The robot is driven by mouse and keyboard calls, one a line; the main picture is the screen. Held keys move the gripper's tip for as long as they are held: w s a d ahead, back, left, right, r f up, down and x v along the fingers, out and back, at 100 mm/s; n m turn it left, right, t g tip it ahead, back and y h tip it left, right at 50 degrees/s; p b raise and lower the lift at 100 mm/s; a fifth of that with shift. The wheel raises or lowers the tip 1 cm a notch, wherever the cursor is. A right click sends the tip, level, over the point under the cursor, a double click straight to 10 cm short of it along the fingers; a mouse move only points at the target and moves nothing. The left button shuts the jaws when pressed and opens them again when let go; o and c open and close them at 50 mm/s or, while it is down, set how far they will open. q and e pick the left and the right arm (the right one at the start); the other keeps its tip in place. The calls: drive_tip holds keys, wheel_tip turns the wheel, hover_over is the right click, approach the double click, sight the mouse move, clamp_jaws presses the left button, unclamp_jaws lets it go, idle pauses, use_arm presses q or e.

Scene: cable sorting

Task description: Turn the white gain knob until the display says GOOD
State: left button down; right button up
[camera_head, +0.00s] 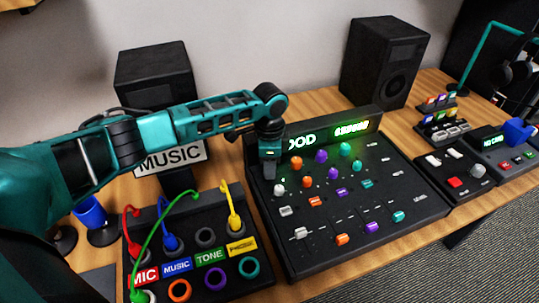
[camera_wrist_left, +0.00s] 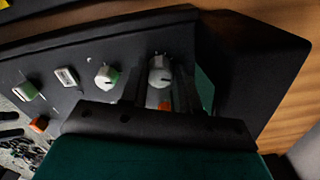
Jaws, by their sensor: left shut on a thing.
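The mixer (camera_head: 425,203) is a dark panel with coloured knobs and sliders. My left gripper (camera_head: 268,176) points down at the panel's upper left corner. In the left wrist view a white knob (camera_wrist_left: 159,72) sits between its fingers, and the gripper is shut on it. This knob is hidden in the head view. My right gripper is not in view.
A second white knob (camera_head: 279,190) is close beside my left gripper. A patch box (camera_head: 190,270) with red, blue, green and yellow cables stands at the front left. Speakers (camera_head: 384,62) stand behind. A smaller device (camera_head: 462,172) is on the right.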

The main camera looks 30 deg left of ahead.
use_arm(q)
drive_tip(key=shift+r+m, duration=0.1)
drive_tip(key=shift+m, duration=0.3)
drive_tip(key=c, duration=1.1)
unclamp_jaws()
wheel_tip(320, 180, up, 13)
drive_tip(key=p, duration=0.1)
drive_tip(key=shift+p, duration=0.4)
drive_tip(key=shift+s, duration=0.1)
